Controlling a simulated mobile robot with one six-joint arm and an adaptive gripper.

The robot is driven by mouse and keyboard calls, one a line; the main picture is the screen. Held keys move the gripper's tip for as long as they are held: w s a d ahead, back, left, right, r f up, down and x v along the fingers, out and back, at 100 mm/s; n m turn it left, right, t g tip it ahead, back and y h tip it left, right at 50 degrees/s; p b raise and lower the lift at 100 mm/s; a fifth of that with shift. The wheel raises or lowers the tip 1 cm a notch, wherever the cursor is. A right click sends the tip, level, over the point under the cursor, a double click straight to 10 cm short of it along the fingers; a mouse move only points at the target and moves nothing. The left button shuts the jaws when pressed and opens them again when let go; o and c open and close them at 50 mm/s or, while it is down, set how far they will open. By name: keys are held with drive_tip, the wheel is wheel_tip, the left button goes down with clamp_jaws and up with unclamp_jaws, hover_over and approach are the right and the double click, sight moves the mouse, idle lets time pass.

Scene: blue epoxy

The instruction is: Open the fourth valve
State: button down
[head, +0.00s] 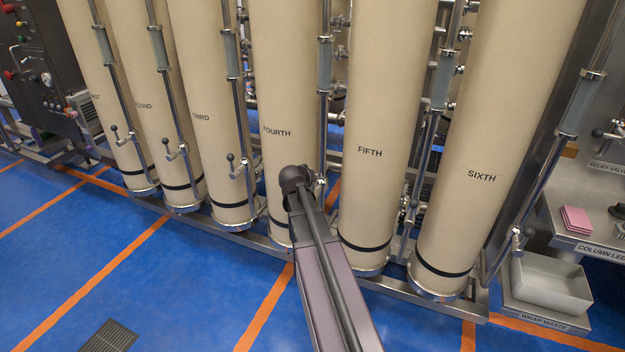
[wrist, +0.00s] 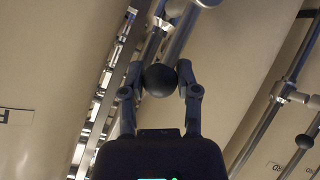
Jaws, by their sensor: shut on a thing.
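The tan column labelled FOURTH (head: 277,131) stands in the middle of the head view. A thin metal pipe (head: 324,105) runs down its right side to a valve fitting (head: 319,181). My arm covers the handle there in the head view. In the wrist view a round black knob (wrist: 160,81) on the valve handle sits between the two fingers of my gripper (wrist: 160,77). The fingers are closed on it from both sides. The lever behind the knob is mostly hidden, so its angle cannot be told.
Similar valve levers with black knobs stand by the neighbouring columns, one left of the FOURTH column (head: 230,158). The FIFTH column (head: 375,190) is close on the right. A low metal rail (head: 262,246) runs along the column feet.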

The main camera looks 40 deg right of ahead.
drive_tip(key=shift+d+r, duration=0.1)
drive_tip(key=shift+d, duration=0.1)
drive_tip(key=shift+c, duration=1.7)
unclamp_jaws()
drive_tip(key=shift+a, duration=0.1)
drive_tip(key=shift+a, duration=0.1)
drive_tip(key=shift+s+a+f, duration=0.2)
drive_tip(key=shift+s+f, duration=0.2)
drive_tip(key=shift+s, duration=0.15)
drive_tip(key=s+a+f+n+g+y, duration=0.25)
drive_tip(key=s+a, duration=0.25)
drive_tip(key=a, duration=0.6)
drive_tip(key=s+a+f+n+g+y, duration=0.15)
drive_tip(key=s+a+y, duration=0.35)
drive_tip(key=a, duration=0.7)
drive_tip(key=s+a+f+n+g+y, duration=0.1)
drive_tip(key=s+a+f+g+y, duration=0.15)
drive_tip(key=s+a, duration=0.6)
wheel_tip(320, 180, up, 21)
drive_tip(key=w+a+p, duration=0.2)
drive_tip(key=w+p, duration=0.1)
drive_tip(key=p, duration=1.8)
drive_tip(key=shift+a+f+h+p, duration=0.2)
drive_tip(key=shift+a+h+p, duration=0.05)
drive_tip(key=shift+h+p, duration=0.05)
